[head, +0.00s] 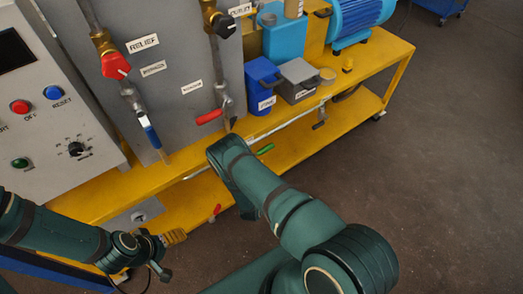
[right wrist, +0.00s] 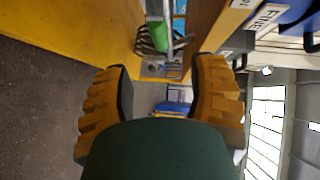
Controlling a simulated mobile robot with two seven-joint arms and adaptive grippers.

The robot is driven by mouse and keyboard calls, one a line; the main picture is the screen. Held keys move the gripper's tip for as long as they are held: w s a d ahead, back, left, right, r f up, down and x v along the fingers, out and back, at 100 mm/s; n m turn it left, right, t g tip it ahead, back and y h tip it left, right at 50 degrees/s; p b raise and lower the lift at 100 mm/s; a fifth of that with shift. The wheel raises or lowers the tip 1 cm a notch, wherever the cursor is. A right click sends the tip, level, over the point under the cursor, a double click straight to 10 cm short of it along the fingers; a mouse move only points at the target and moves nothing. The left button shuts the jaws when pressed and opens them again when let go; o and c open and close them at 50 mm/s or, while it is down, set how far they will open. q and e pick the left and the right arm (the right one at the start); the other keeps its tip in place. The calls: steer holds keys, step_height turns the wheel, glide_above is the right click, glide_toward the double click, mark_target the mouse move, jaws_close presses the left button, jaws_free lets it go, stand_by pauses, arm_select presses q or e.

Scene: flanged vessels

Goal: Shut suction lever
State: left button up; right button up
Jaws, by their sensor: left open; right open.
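Several valve levers show in the head view: a blue one (head: 151,134) pointing down, a red one (head: 210,117) lying sideways, a green one (head: 265,149) below the bench edge and a small red one (head: 216,210) lower down. I cannot read which is marked suction. My right gripper (right wrist: 160,88) is open and empty in the right wrist view; the green lever (right wrist: 157,37) appears beyond its fingertips, apart from them. In the head view my right arm's end hides that gripper. My left gripper (head: 168,250) is open at the lower left, clear of the levers.
A yellow bench frame (head: 376,62) runs along the panel. On it stand a blue bin marked FINE (head: 262,82), a grey bin (head: 299,78) and a blue motor (head: 358,18). A control box (head: 50,110) is at left. The floor (head: 450,160) at right is clear.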

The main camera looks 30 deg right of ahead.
mark_target(264, 152)
steer(key=b+x, duration=0.2)
steer(key=x, duration=0.9)
steer(key=shift+w+b, duration=0.15)
steer(key=shift+b, duration=0.2)
jaws_close()
